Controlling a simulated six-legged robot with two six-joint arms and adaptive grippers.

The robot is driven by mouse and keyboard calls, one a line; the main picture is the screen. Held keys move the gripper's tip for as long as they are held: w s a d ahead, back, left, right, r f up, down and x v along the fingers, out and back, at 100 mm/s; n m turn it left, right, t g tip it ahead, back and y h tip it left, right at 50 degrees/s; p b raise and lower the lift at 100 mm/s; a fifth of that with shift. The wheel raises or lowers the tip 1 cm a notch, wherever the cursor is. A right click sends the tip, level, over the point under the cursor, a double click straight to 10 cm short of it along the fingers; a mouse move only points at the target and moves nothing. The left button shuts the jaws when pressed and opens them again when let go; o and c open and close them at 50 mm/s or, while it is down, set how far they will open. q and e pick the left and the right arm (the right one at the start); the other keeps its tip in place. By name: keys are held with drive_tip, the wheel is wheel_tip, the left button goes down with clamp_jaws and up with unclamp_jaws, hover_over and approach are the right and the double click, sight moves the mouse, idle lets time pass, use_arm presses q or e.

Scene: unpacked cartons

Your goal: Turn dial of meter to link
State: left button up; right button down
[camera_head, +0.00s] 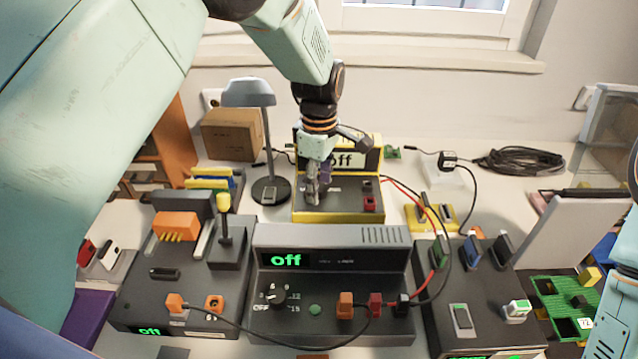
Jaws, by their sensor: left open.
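The yellow-and-black meter (340,205) stands at the back middle of the table. Its display (352,160) reads "off", partly covered by my left wrist. My left gripper (314,198) points down over the left part of the meter's panel, with its jaws open. The dial is hidden behind the fingers, so I cannot tell whether they touch it.
A grey power unit (330,262) with a dial and an "off" display stands in front of the meter. Black consoles stand left (190,318) and right (440,290). Red and black cables (437,215) run right of the meter. A desk lamp (268,145) stands left of it.

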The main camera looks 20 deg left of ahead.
use_arm(q)
drive_tip(key=shift+d+f, duration=0.1)
drive_tip(key=shift+f, duration=0.1)
drive_tip(key=shift+c, duration=0.3)
drive_tip(key=shift+c, duration=0.7)
clamp_jaws()
